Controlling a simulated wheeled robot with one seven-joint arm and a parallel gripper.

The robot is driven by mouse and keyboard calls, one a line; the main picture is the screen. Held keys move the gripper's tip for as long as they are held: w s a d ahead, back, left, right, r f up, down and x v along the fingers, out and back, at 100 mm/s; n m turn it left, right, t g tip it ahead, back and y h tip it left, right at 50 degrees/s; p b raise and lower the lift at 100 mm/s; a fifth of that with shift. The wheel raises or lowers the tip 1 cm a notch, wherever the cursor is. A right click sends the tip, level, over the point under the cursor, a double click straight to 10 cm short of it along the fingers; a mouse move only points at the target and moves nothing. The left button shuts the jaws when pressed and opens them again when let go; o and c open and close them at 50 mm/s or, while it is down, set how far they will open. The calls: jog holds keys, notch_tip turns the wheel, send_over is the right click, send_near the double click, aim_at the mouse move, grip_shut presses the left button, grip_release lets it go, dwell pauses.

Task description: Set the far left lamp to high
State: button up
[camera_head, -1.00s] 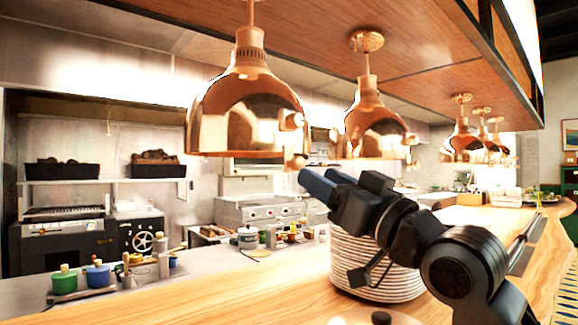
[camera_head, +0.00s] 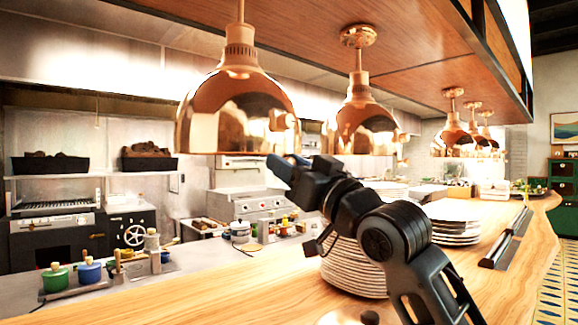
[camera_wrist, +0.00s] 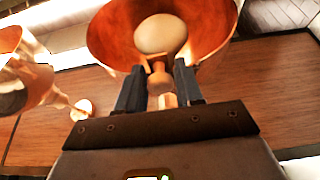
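The far left lamp (camera_head: 238,112) is a large copper dome hanging on a rod at the front left of the row. In the wrist view I see its orange-copper underside (camera_wrist: 112,30) with a pale round bulb (camera_wrist: 161,34). A small copper knob (camera_wrist: 159,80) sits at its near rim. My gripper (camera_wrist: 159,76) is open, with one blue finger on each side of the knob and gaps showing. In the head view my gripper (camera_head: 283,168) is at the lamp's lower right rim; the knob is not clear there. The knob's setting cannot be read.
A second copper lamp (camera_head: 362,118) hangs just right, and shows at the left of the wrist view (camera_wrist: 22,75). Smaller lamps (camera_head: 455,135) hang farther back. Stacked plates (camera_head: 352,270) stand on the wooden counter (camera_head: 215,285) below my arm. A wooden canopy is overhead.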

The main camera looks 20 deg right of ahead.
aim_at(291, 117)
grip_shut()
notch_tip(291, 117, up, 9)
jog(key=p, duration=0.4)
jog(key=shift+f+p, duration=0.15)
jog(key=shift+p, duration=0.2)
jog(key=shift+s, duration=0.1)
jog(key=shift+o, duration=0.2)
grip_release()
jog(key=shift+o, duration=1.3)
jog(key=shift+f, duration=0.1)
jog(key=shift+f, duration=0.1)
